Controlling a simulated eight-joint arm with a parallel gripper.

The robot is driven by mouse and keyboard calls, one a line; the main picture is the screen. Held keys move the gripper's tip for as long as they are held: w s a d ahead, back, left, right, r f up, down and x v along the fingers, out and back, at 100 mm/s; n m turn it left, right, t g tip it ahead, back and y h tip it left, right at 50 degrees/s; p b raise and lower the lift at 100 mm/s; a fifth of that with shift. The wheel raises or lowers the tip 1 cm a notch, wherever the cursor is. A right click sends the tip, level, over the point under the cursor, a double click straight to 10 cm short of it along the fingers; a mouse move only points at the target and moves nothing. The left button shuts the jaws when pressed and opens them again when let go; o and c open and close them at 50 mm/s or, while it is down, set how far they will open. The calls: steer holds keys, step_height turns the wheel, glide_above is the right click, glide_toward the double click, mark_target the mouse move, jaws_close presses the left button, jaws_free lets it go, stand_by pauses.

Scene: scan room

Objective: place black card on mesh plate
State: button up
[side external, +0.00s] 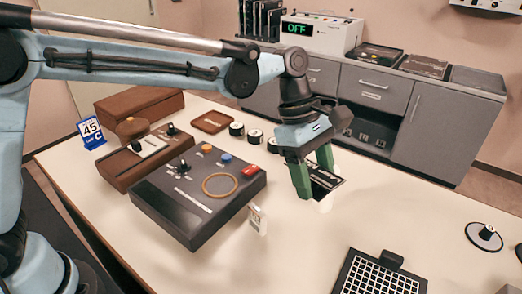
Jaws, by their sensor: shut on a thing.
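The black card (327,181) with pale markings is at my gripper (315,180), near the middle of the white table. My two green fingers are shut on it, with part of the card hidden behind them. Whether the card touches the table is hard to tell. The mesh plate (354,263), a dark frame with a white grid and a tab at its back, lies at the bottom right. It is nearer the camera than my gripper and apart from it, and its front is cut off by the picture edge.
A dark control box (197,205) with knobs and an orange ring stands left of my gripper. A small white tag (257,219) stands at its corner. Several black-and-white round pieces are behind. A black disc (484,237) lies at right. The table between card and mesh plate is clear.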

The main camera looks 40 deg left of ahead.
steer(key=s+d+m+g, duration=0.1)
steer(key=s+d+m, duration=0.2)
steer(key=s+d, duration=1.6)
glide_above(386, 286)
steer(key=s, duration=0.3)
steer(key=f, duration=0.6)
steer(key=shift+w+a, duration=0.2)
steer(key=shift+f, duration=2.05)
steer(key=shift+f, duration=0.15)
steer(key=o, duration=0.8)
steer(key=shift+o, duration=0.2)
